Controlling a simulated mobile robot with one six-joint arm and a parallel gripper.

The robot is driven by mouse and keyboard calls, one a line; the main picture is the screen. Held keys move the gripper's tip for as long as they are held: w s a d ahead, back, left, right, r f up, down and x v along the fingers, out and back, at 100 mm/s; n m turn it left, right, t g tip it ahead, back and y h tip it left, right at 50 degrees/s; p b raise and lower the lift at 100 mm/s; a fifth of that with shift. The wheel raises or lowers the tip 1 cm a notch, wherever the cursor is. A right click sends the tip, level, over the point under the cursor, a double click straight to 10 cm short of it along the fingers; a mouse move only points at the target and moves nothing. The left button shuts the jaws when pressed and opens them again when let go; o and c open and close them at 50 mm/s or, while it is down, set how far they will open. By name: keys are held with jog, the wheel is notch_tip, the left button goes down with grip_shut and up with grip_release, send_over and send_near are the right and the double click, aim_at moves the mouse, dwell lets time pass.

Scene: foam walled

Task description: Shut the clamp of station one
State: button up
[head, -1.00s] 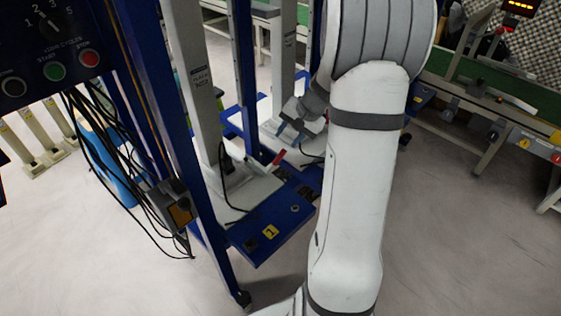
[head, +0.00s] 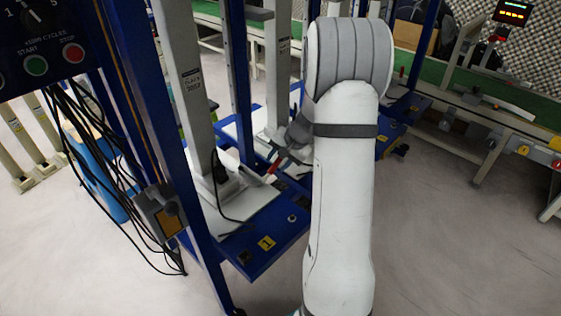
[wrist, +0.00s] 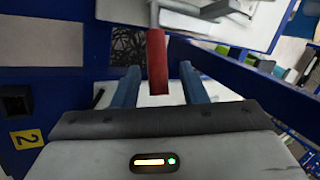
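A clamp with a red handle (head: 272,165) sits low on the near blue station base, beside the grey column. In the wrist view the red handle (wrist: 157,62) stands between the two blue-grey fingers of my gripper (wrist: 158,84). The gripper is open, with a gap visible on both sides of the handle. In the head view my gripper (head: 285,153) is at the handle, partly hidden by my arm. The clamp's metal parts (wrist: 222,9) show only in part at the top of the wrist view.
A yellow label (wrist: 26,139) reading 2 lies at the left of the wrist view. The near base's yellow label (head: 267,243) is small in the head view. A blue post (head: 150,130) and hanging black cables (head: 95,150) stand left. Open floor (head: 440,240) lies right.

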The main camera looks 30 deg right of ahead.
jog(key=shift+r, duration=0.1)
grip_shut()
dwell(0.3)
